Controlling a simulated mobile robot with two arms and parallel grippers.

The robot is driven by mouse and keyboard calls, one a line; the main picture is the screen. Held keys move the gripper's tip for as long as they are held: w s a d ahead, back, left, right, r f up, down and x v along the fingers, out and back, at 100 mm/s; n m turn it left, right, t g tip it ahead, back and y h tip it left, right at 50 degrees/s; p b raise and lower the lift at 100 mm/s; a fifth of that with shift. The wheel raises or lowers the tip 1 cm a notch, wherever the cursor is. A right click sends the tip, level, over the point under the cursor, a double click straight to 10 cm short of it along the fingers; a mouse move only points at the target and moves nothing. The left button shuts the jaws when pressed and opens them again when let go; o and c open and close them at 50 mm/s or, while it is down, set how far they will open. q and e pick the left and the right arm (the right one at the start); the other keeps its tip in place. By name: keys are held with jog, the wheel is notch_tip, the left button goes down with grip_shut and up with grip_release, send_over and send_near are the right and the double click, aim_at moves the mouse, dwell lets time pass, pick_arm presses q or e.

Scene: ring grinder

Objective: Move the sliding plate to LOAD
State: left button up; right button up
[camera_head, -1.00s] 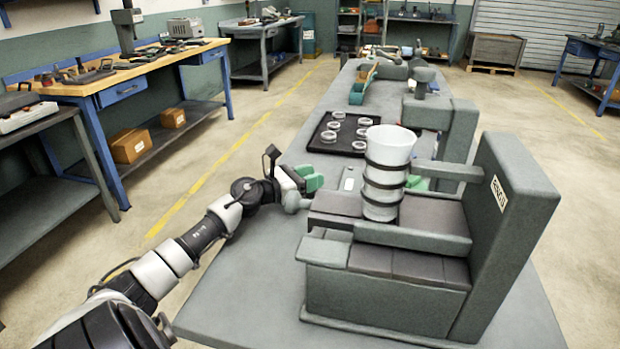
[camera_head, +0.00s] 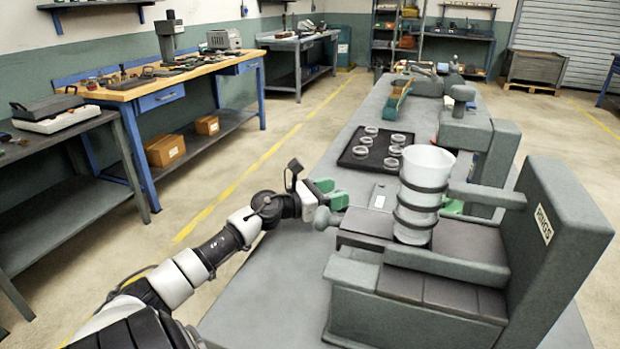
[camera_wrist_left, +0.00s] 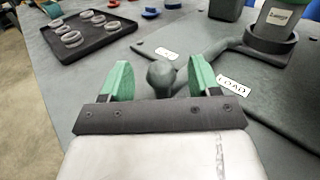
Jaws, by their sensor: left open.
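The sliding plate (camera_head: 366,226) is a dark flat piece at the left of the grey machine in the head view. Its round grey knob (camera_head: 322,218) sticks out to the left. In the left wrist view the knob (camera_wrist_left: 160,74) shows between the two green fingers, with a gap on each side, and a bar runs from it to the upper right. A white LOAD label (camera_wrist_left: 232,86) lies to the right of the fingers. My left gripper (camera_head: 327,192) is open around or just above the knob; it also shows in the left wrist view (camera_wrist_left: 160,80). My right gripper is not seen.
A white cup-shaped hopper with dark rings (camera_head: 424,168) stands over the plate, beside the machine's tall grey block (camera_head: 560,220). A black tray (camera_head: 350,155) with several metal rings lies behind. The bench front left (camera_head: 270,290) is clear.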

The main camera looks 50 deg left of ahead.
pick_arm(q)
jog(key=v, duration=0.8)
jog(key=shift+s+b, duration=0.1)
jog(key=shift+b, duration=0.2)
jog(key=shift+s+a, duration=0.1)
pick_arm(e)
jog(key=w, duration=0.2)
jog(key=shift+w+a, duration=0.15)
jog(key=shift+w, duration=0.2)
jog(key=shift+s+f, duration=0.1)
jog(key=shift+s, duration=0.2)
